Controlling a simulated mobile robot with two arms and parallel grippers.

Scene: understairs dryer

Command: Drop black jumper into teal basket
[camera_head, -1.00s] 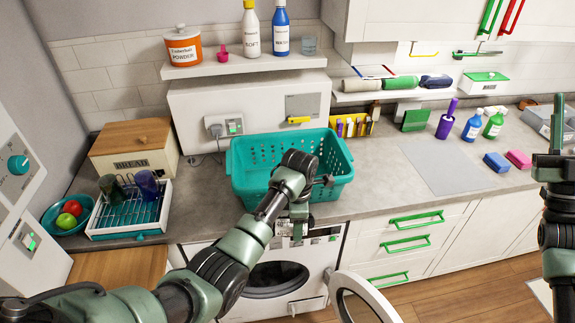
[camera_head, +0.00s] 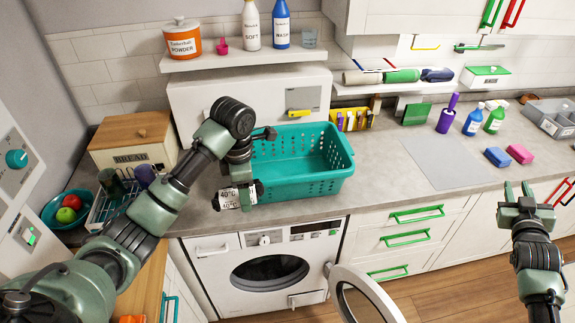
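The teal basket (camera_head: 305,187) stands on the grey counter above the washing machine. What I see of its inside looks empty; its left end is hidden by my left arm. My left gripper (camera_head: 240,196) points down just left of the basket, near the counter's front edge. White tags marked 40°C (camera_head: 229,200) show at its fingers; I cannot tell what they belong to or whether the fingers are shut. I cannot make out the black jumper. My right gripper (camera_head: 518,191) is open and empty, in front of the counter at the right.
The washing machine (camera_head: 213,268) is below the counter, its round door (camera_head: 360,298) swung open to the right and its drum dark. A bread box (camera_head: 132,145) and dish rack (camera_head: 103,208) stand left. A grey mat (camera_head: 445,165) lies on clear counter right of the basket.

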